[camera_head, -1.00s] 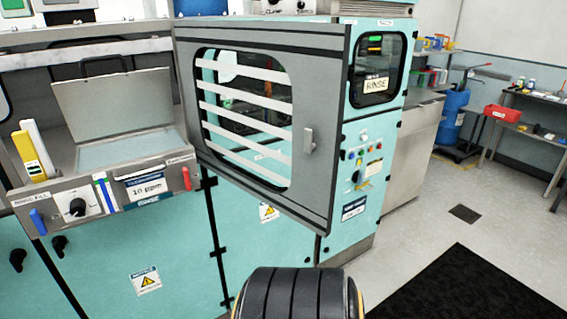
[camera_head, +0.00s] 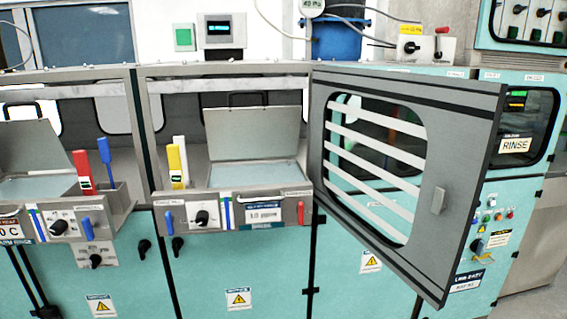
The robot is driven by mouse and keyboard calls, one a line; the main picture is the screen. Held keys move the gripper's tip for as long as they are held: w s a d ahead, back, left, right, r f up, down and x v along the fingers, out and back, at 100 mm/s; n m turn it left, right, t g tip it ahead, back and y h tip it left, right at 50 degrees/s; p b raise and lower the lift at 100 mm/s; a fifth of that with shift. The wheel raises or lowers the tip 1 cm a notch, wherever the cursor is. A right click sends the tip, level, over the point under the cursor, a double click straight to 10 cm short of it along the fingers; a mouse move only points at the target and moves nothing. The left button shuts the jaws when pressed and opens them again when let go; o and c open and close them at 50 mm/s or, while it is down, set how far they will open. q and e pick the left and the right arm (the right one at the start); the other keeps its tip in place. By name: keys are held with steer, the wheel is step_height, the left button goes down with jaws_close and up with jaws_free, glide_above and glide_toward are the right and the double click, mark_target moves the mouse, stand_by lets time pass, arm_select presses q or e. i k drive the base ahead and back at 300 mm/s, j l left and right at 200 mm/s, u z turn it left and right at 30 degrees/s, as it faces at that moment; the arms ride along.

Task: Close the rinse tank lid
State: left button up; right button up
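The rinse tank lid (camera_head: 252,133) is a grey metal plate with a dark handle (camera_head: 248,99) on its top edge. It stands raised, leaning back behind the tank opening (camera_head: 256,174), where a pale blue surface shows. The tank's front panel (camera_head: 235,212) carries a dark knob, a blue lever and a red lever, and a label reading 10 gpm. A glazed cabinet door (camera_head: 462,150) with pale slats stands swung out to the right of the tank. Neither of my grippers is in view.
A second tank with a raised lid (camera_head: 32,147) is at the left. Yellow and white upright handles (camera_head: 178,165) stand left of the rinse tank opening. A control cabinet marked RINSE (camera_head: 515,145) is behind the open door.

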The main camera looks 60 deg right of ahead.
mark_target(263, 131)
steer(key=z, duration=1.65)
